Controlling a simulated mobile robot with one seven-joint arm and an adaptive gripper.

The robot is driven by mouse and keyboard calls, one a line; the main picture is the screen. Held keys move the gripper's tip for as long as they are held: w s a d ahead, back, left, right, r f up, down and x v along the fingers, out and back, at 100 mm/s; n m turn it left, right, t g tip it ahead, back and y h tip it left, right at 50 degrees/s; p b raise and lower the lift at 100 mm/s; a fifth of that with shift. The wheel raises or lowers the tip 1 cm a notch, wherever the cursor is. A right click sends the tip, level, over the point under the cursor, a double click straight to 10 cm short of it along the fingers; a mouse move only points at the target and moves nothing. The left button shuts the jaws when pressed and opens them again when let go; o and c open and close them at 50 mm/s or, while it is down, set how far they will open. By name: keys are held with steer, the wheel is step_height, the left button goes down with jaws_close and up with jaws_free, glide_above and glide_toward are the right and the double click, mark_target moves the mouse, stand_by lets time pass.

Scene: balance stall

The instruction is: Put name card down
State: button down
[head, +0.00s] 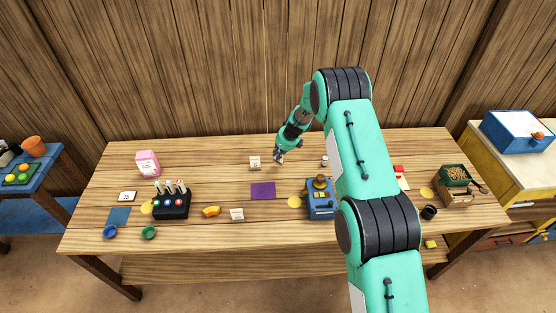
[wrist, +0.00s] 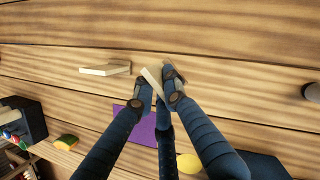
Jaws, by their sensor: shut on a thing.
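A thin pale name card (wrist: 152,82) stands between the fingertips of my gripper (wrist: 159,98) in the wrist view, edge towards the camera and tilted. My gripper (head: 280,158) is shut on this card, low over the back middle of the table (head: 215,150). In the head view the held card is too small to make out clearly. I cannot tell whether its lower edge touches the wood. A second small card (head: 254,162) stands just left of my gripper; it also shows in the wrist view (wrist: 105,69), apart from the fingers.
A purple mat (head: 263,190) lies in front of my gripper. Another card (head: 237,214) stands near the front edge, and one more (head: 127,196) is at the left. A blue box-like device (head: 321,205) stands to the right. Bare wood lies behind and around my gripper.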

steer(key=shift+f, duration=0.1)
steer(key=shift+f, duration=1.65)
steer(key=shift+f, duration=0.15)
steer(key=c, duration=1.8)
jaws_free()
steer(key=v, duration=1.2)
steer(key=shift+d, duration=0.1)
